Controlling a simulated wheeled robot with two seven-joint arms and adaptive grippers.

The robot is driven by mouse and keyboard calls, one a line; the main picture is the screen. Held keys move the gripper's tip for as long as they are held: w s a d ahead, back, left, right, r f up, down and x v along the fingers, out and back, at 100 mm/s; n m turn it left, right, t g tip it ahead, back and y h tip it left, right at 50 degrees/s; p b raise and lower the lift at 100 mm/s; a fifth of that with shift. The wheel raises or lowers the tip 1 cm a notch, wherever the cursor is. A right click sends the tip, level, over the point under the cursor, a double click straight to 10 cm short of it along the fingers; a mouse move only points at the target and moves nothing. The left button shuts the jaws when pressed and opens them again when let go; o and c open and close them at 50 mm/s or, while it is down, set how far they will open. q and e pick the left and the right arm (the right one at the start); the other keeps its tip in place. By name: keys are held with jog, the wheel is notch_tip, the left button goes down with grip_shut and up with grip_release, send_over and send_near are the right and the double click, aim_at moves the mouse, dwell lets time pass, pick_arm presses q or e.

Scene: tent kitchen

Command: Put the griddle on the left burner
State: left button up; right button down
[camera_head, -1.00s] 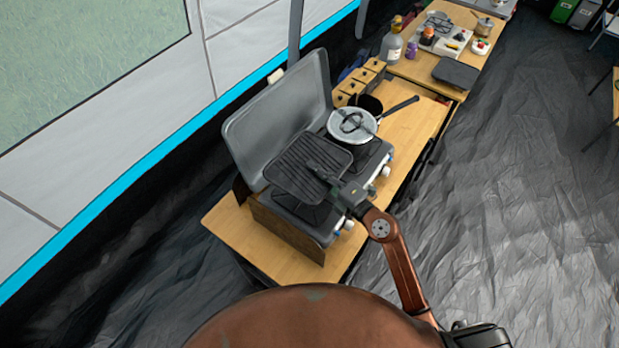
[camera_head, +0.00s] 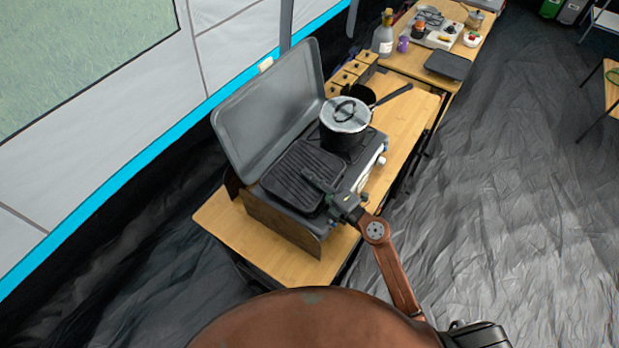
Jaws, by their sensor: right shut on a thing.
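The dark ridged griddle (camera_head: 296,176) lies flat over the near-left part of the camp stove, where the left burner is hidden beneath it. I cannot tell whether it rests fully on the grate. My right gripper (camera_head: 338,200) is shut on the griddle's handle at its right side. The stove (camera_head: 366,160) has its grey lid (camera_head: 268,105) raised at the back and a wooden side panel (camera_head: 283,226) at its near end. A lidded pot (camera_head: 345,122) stands on the other burner. My left gripper is not in view.
A dark pan with a long handle (camera_head: 390,95) is behind the pot. A bottle (camera_head: 382,38), a dark tray (camera_head: 447,65) and small items stand farther back.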

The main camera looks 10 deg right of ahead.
jog(key=c, duration=2.4)
grip_release()
jog(key=shift+f, duration=0.2)
jog(key=o, duration=0.3)
jog(key=shift+r, duration=0.2)
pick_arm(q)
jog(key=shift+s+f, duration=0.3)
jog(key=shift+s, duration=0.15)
pick_arm(e)
jog(key=v, duration=1.2)
